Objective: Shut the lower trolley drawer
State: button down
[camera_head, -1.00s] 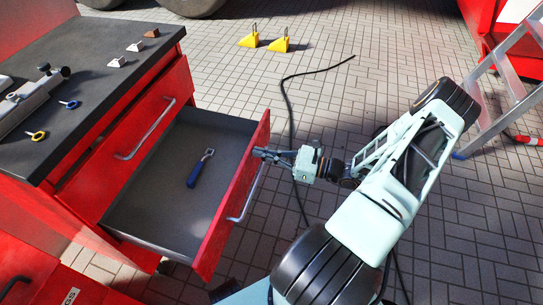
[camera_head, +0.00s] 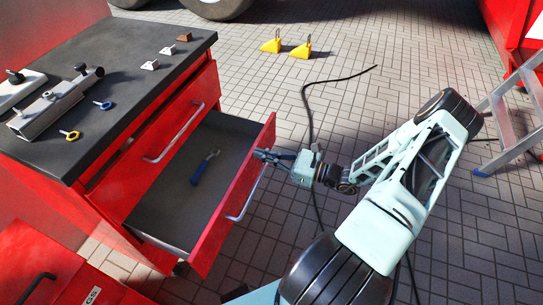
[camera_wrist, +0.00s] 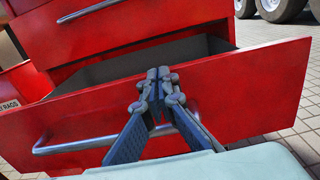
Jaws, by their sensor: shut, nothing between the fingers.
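The lower drawer (camera_head: 206,238) of the red trolley (camera_head: 92,190) stands pulled out, its grey tray in view with a blue-handled tool (camera_head: 204,168) lying inside. Its front also shows in the wrist view (camera_wrist: 250,92), with a bar handle (camera_wrist: 75,143) across it. My gripper (camera_head: 262,155) is shut and empty, with its fingertips at the upper part of the drawer front, near the far end in the head view. In the wrist view my fingertips (camera_wrist: 158,75) overlap the top edge of the front. I cannot tell whether they press on it.
The upper drawer (camera_head: 165,140) looks nearly shut. Keys and metal parts lie on the dark trolley top (camera_head: 120,95). A black cable (camera_head: 310,115) runs over the paving beside my arm. Yellow chocks (camera_head: 301,48) stand at the back and a ladder (camera_head: 515,120) at right.

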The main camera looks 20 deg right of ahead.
jog(key=x, duration=2.1)
jog(key=shift+w+a, duration=0.3)
jog(key=shift+w, duration=0.05)
